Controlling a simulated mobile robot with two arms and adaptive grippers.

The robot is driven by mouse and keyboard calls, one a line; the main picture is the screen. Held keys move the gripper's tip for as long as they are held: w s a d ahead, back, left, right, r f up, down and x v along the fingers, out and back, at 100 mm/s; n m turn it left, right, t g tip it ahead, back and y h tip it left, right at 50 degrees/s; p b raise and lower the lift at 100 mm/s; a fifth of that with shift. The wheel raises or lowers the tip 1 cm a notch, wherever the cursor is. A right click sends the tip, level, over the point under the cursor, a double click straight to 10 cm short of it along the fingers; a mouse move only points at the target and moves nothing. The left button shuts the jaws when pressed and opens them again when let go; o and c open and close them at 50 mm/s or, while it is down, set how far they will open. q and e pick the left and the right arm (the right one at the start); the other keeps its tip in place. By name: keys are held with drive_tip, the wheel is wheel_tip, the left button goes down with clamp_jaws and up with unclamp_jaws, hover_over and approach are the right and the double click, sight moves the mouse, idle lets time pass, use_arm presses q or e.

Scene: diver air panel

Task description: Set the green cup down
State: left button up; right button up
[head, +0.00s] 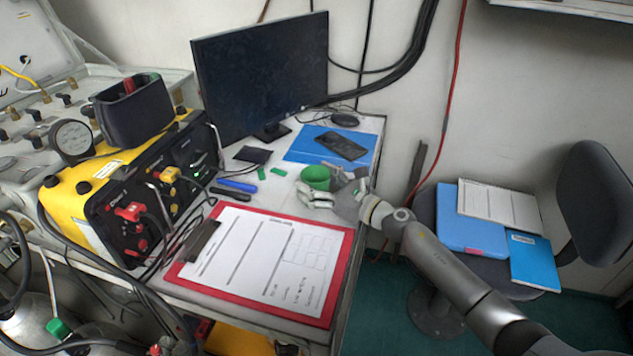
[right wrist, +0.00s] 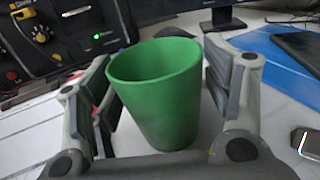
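The green cup (head: 316,177) is near the back right part of the desk, with its lower part partly hidden by my right gripper (head: 335,192). In the right wrist view the cup (right wrist: 160,95) is between the two fingers of my right gripper (right wrist: 160,85), open end up and slightly slanted in the picture. My left gripper is not in view.
A red clipboard (head: 342,270) with a paper form lies at the front of the desk. A monitor (head: 262,75), pens (head: 238,186) and the yellow air panel (head: 70,205) are to the left.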

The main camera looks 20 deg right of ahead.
drive_tip(key=shift+o, duration=0.2)
drive_tip(key=shift+r, duration=0.2)
drive_tip(key=shift+s+d+f, duration=0.1)
drive_tip(key=shift+s+d, duration=0.1)
drive_tip(key=b+v, duration=0.2)
drive_tip(key=v, duration=0.8)
drive_tip(key=shift+s+d, duration=0.1)
drive_tip(key=shift+s, duration=0.1)
drive_tip(key=shift+s+d, duration=0.3)
drive_tip(key=shift+s, duration=0.15)
